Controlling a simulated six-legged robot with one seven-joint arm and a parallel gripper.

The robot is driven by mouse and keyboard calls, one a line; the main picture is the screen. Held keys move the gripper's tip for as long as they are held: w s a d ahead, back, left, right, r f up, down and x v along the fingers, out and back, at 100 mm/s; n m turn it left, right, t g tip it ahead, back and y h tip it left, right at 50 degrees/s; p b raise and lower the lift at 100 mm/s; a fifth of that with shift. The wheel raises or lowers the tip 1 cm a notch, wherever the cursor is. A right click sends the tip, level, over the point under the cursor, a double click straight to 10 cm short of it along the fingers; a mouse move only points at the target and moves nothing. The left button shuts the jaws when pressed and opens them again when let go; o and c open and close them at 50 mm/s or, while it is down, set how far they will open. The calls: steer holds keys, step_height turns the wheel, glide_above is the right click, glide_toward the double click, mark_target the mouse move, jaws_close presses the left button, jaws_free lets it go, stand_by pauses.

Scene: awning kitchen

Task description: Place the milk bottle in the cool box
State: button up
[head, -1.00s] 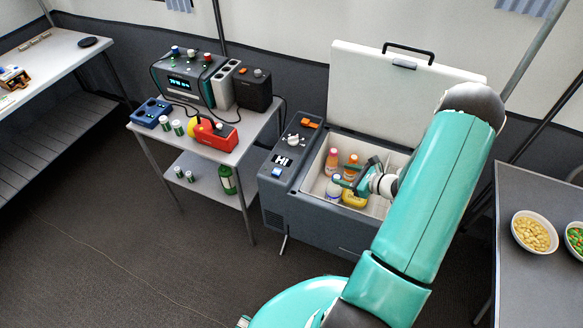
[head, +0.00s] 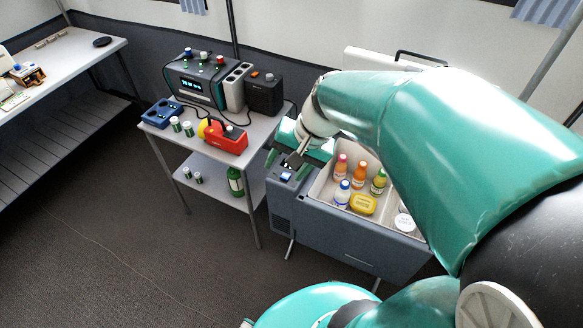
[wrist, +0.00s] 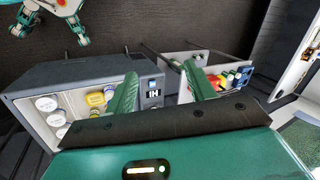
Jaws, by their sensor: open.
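The milk bottle, a small white bottle with a blue cap (head: 342,193), stands upright inside the cool box (head: 335,232), near its front left corner. The cool box is grey with a pale interior, and its white lid (head: 368,60) is raised. My gripper (head: 286,158) is open and empty above the control panel at the cool box's left end, apart from the bottle. In the wrist view, my gripper (wrist: 160,76) has nothing between its fingers. The cool box (wrist: 85,72) is at left there; I cannot clearly make out the milk bottle.
Orange bottles (head: 359,174), a green bottle (head: 379,182), a yellow tub (head: 362,204) and a white-lidded tub (head: 404,223) share the cool box. A side table (head: 192,147) at left carries a red device (head: 226,138), small cans and a power station (head: 199,78). The floor in front is clear.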

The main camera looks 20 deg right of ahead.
steer(key=s+a+r+n+t+h, duration=0.2)
steer(key=s+r+n+h, duration=0.2)
steer(key=s+r+n, duration=0.2)
steer(key=shift+s+a+r+n+t, duration=0.15)
steer(key=shift+s+r+n+t, duration=0.25)
steer(key=shift+s+r, duration=0.55)
steer(key=shift+s+f, duration=0.15)
steer(key=shift+f, duration=0.05)
steer(key=shift+c, duration=0.4)
steer(key=c, duration=0.3)
